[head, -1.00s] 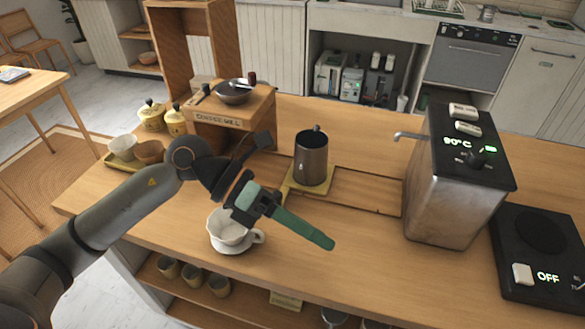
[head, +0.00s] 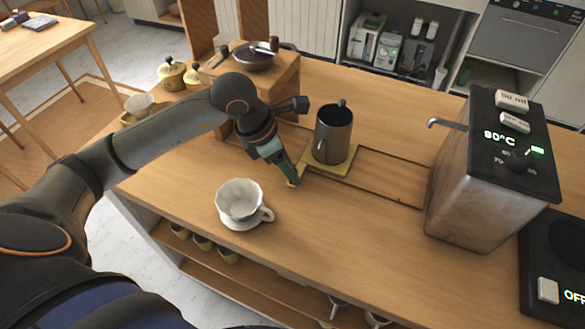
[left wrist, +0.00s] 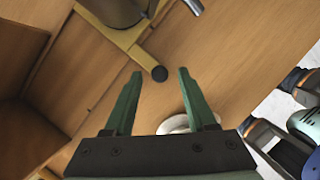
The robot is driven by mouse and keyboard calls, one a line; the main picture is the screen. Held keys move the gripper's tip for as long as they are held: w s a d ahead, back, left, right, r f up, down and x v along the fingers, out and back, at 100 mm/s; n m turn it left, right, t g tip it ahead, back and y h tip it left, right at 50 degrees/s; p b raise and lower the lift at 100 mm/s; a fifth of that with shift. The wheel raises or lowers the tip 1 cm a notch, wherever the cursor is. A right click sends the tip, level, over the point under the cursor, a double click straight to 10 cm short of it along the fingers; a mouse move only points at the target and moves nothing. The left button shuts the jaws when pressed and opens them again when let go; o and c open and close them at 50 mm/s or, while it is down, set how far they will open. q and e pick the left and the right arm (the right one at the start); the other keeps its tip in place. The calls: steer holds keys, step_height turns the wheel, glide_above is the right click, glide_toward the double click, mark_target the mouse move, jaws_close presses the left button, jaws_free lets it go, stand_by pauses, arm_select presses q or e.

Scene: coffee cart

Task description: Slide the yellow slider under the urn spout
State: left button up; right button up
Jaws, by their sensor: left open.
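The yellow slider (head: 341,167) is a flat square tray with a short handle, at the left end of a track (head: 395,183) in the counter. A dark metal pitcher (head: 334,136) stands upright on it. The urn spout (head: 445,123) juts left from the steel urn (head: 470,193), to the right of the slider. My left gripper (head: 293,181) is open at the slider's handle. In the left wrist view, the handle's dark knob (left wrist: 160,74) shows between the spread green fingertips; I cannot tell whether they touch it. My right gripper is not seen.
A white dripper on a saucer (head: 241,205) stands in front of my left gripper. A wooden stand (head: 275,75) with a dark bowl is behind it. A black scale-like plate (head: 560,262) lies right of the urn. The track between pitcher and urn is clear.

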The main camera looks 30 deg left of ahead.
arm_select(q)
steer(key=shift+x, duration=1.3)
steer(key=shift+c, duration=0.4)
jaws_close()
